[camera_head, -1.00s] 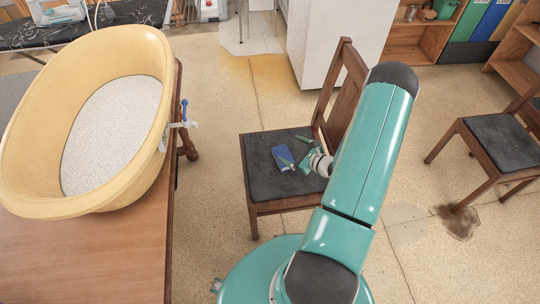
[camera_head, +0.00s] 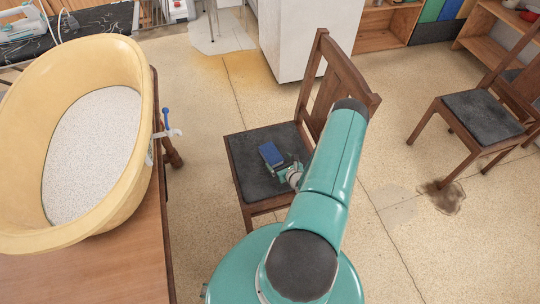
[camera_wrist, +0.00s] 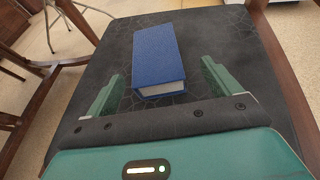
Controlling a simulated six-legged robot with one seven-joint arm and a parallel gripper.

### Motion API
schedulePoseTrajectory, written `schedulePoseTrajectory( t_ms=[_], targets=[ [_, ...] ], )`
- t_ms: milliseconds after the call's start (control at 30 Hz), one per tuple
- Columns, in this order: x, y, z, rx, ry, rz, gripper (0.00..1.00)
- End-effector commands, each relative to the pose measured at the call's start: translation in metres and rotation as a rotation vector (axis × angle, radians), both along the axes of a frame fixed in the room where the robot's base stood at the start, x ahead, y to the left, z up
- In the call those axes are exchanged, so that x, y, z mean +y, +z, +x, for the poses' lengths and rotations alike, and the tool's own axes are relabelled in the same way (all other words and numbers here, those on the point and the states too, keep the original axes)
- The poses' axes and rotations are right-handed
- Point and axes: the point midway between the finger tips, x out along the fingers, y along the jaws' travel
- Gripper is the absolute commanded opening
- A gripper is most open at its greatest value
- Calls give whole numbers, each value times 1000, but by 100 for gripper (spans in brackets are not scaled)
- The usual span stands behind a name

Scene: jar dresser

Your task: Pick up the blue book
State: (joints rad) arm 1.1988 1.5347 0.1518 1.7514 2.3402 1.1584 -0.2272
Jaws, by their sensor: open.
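The blue book (camera_head: 271,154) lies flat on the dark seat of a wooden chair (camera_head: 247,180) in the head view. In the wrist view the book (camera_wrist: 158,55) shows its blue cover and its pale page edge, which faces my gripper. My gripper (camera_wrist: 166,88) is open and empty. Its two green fingers stand to the left and right of the book's near end, with gaps on both sides. The book lies mostly beyond the fingertips. In the head view my gripper (camera_head: 281,170) is just in front of the book, partly hidden by my arm.
The chair's backrest (camera_head: 333,85) rises to the right of the seat, close to my arm. A table with a large yellow tub (camera_head: 140,130) stands at the left. Another chair (camera_head: 482,112) is at the right. Open floor lies between the chairs.

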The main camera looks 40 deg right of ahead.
Motion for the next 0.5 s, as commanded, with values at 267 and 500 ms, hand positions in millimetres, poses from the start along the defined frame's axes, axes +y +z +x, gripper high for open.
schedulePoseTrajectory(
  t_ms=[267, 500],
  targets=[
    [-2, -11, 30, -1, 6, 1, 89],
    [-8, -23, 57, 0, 5, 0, 89]
  ],
)
